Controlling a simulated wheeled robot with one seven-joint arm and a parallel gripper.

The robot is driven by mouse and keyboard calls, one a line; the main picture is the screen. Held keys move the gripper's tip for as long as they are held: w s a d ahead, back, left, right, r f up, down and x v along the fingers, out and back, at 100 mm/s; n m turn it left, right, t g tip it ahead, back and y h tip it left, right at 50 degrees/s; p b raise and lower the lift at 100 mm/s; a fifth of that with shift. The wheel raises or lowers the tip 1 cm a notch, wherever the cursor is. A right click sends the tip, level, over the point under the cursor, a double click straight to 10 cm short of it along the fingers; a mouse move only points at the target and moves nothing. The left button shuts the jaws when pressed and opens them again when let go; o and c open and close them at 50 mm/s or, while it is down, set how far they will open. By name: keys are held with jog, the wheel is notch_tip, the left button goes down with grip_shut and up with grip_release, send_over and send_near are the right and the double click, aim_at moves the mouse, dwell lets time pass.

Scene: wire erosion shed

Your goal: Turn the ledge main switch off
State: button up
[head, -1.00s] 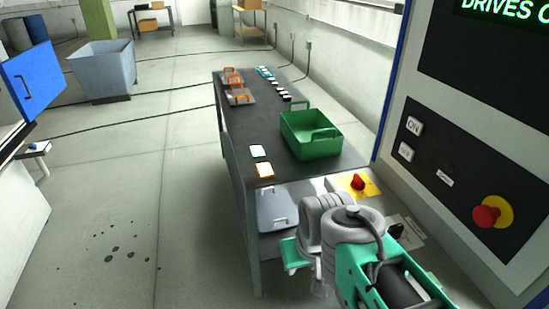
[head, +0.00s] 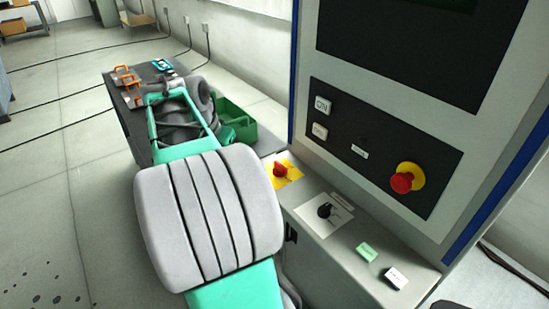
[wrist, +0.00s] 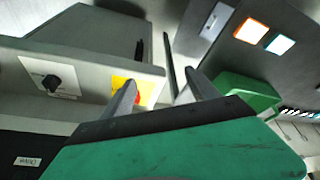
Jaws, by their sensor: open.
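The ledge main switch is a red rotary handle (head: 281,170) on a yellow plate (head: 294,177), on the grey ledge under the control panel. Its handle position is too small to read for certain. In the wrist view the yellow plate (wrist: 119,82) is partly hidden behind the left finger, with a bit of red beside that finger. My gripper (wrist: 160,78) is open and empty, its fingers spread. The left finger overlaps the plate in the picture; I cannot tell whether it touches. In the head view my arm hides the gripper.
A black knob (head: 325,210) on a white plate sits nearer on the ledge, then a green block (head: 367,252) and a white block (head: 395,278). A red emergency button (head: 402,182) is on the panel above. A dark table with a green crate (head: 238,122) stands beyond.

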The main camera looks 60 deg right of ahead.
aim_at(280, 164)
jog(key=s+d+m+g, duration=0.2)
jog(key=s+d+m, duration=0.4)
jog(key=s+d, duration=0.35)
jog(key=x, duration=0.5)
jog(key=w+x, duration=0.1)
jog(key=x, duration=0.1)
jog(key=shift+d+f, duration=0.2)
jog(key=shift+d, duration=0.15)
jog(key=shift+c, duration=0.2)
